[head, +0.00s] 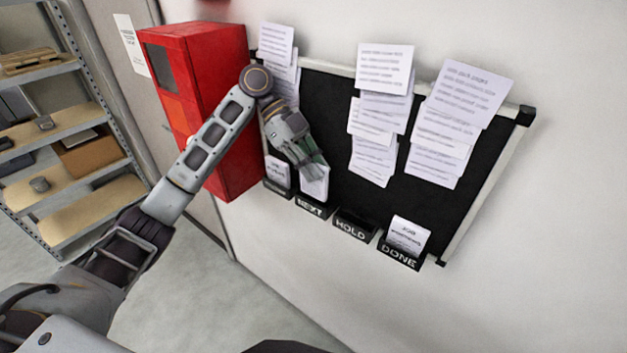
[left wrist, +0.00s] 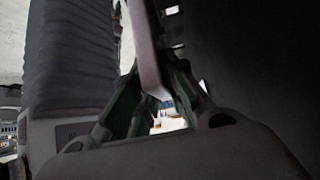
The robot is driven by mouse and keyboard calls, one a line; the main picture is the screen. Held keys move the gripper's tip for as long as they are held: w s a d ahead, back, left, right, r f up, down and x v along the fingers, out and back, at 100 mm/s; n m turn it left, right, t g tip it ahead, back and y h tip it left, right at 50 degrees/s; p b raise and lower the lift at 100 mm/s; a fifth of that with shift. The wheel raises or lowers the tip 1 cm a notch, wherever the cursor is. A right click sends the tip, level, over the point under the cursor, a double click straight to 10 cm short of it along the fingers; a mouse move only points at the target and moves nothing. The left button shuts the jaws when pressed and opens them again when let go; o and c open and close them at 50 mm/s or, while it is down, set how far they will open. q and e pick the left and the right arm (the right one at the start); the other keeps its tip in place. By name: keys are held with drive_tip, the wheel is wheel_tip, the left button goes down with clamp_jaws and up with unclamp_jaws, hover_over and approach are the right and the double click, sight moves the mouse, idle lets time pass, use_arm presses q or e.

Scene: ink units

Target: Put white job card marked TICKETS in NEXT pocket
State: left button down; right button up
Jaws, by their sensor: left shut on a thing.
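The white job card (head: 315,186) hangs below my left gripper (head: 314,168) in the head view. The gripper is shut on its upper part, and the fingers hide any wording there. The card's lower end meets the black NEXT pocket (head: 311,208) at the foot of the board; I cannot tell how far inside it sits. In the left wrist view the fingers (left wrist: 155,105) are close together, and the card is hard to make out. My right gripper is not in view.
The HOLD pocket (head: 352,227) looks empty. The DONE pocket (head: 399,255) holds a white card (head: 408,234), and another card (head: 277,172) stands in the leftmost pocket. Paper sheets (head: 385,68) hang on the black board (head: 325,100).

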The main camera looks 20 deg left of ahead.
sight(326, 199)
use_arm(q)
drive_tip(key=shift+f, duration=2.1)
drive_tip(key=c, duration=1.5)
unclamp_jaws()
drive_tip(key=shift+f, duration=0.1)
drive_tip(key=shift+o, duration=0.2)
drive_tip(key=v, duration=0.7)
drive_tip(key=shift+a+r+b, duration=0.25)
drive_tip(key=shift+r+b, duration=0.05)
drive_tip(key=shift+b, duration=0.1)
drive_tip(key=shift+f, duration=0.1)
